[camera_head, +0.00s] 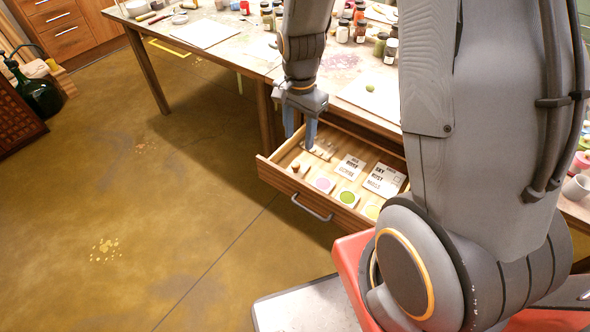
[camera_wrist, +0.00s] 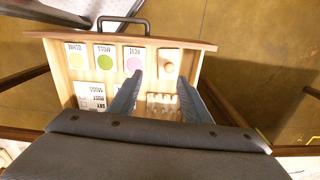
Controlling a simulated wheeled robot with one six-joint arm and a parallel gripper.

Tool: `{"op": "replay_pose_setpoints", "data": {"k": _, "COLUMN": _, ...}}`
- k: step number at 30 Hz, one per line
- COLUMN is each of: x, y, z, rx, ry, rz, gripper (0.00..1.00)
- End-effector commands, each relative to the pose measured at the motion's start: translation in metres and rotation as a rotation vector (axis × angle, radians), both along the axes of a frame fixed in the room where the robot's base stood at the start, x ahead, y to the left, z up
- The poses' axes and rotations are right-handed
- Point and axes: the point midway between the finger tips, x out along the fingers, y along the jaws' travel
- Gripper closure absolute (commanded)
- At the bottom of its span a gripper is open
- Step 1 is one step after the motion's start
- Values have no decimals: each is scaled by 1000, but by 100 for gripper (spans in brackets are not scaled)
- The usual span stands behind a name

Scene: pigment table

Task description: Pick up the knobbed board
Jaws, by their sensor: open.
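My gripper (camera_head: 300,139) is open and empty, pointing down over the open wooden drawer (camera_head: 281,184). In the wrist view its fingers (camera_wrist: 160,80) spread above the drawer's contents. A pale board with one round wooden knob (camera_wrist: 169,66) lies near the drawer front, just beyond the fingertips; it shows small in the head view (camera_head: 297,167). A wooden piece with several small bumps (camera_wrist: 163,102) lies between the fingers in the wrist view, its near part hidden by my gripper. I cannot tell for certain which of the two is the knobbed board.
Beside them lie pink (camera_wrist: 133,62), green (camera_wrist: 105,61) and yellow (camera_wrist: 74,56) swatch cards and printed labels (camera_wrist: 90,95). The drawer has a metal handle (camera_head: 311,208). The table above (camera_head: 253,60) holds jars and sheets. Floor (camera_head: 150,220) left of the drawer is clear.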

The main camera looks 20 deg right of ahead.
Motion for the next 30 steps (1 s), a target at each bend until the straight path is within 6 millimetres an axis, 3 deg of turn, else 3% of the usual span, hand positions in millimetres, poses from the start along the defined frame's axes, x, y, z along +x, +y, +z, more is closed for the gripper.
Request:
{"op": "replay_pose_setpoints", "data": {"k": 3, "x": 22, "y": 0, "z": -34, "rx": -1, "ry": 5, "rz": -206, "gripper": 56}}
{"op": "replay_pose_setpoints", "data": {"k": 10, "x": 43, "y": 1, "z": -70, "rx": -1, "ry": 2, "rz": -439, "gripper": 56}}
{"op": "replay_pose_setpoints", "data": {"k": 23, "x": 42, "y": 0, "z": -106, "rx": -1, "ry": 2, "rz": -474, "gripper": 56}}
{"op": "replay_pose_setpoints", "data": {"k": 30, "x": 35, "y": -1, "z": -136, "rx": -2, "ry": 4, "rz": -473, "gripper": 56}}
